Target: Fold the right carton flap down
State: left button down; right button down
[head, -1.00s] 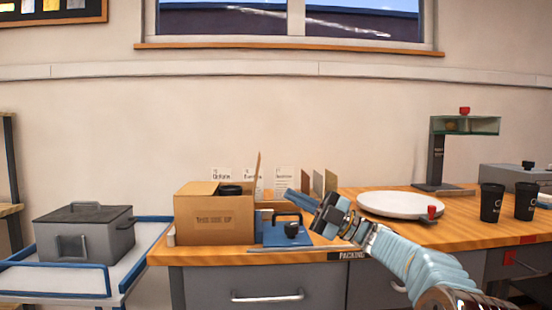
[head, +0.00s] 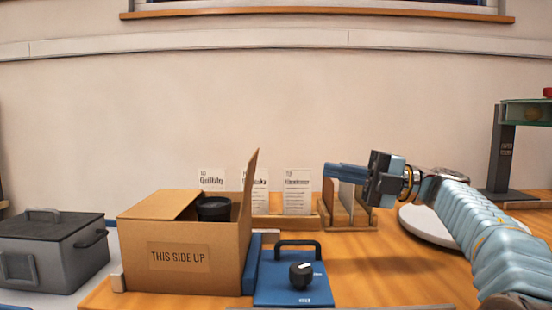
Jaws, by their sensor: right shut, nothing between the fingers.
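The carton (head: 182,262) stands on the packing bench at the left, with "THIS SIDE UP" on its front. Its right flap (head: 249,195) stands nearly upright, leaning slightly outward. The left flap (head: 160,205) lies folded over the left part of the opening. A black round object (head: 214,208) shows inside the carton. My right gripper (head: 330,170) is shut and empty. It points left, to the right of the right flap and clearly apart from it, at about the height of the flap's upper part. My left gripper is not in view.
A blue plate with a black handle and knob (head: 301,275) sits right of the carton. Label cards (head: 297,192) and a wooden rack (head: 345,210) stand behind. A white round plate (head: 425,225) lies right. A grey lidded box (head: 50,250) stands left.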

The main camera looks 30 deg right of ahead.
aim_at(255, 156)
jog(key=p+x, duration=0.1)
jog(key=x, duration=1.1)
jog(key=shift+a, duration=0.1)
jog(key=shift+r, duration=0.1)
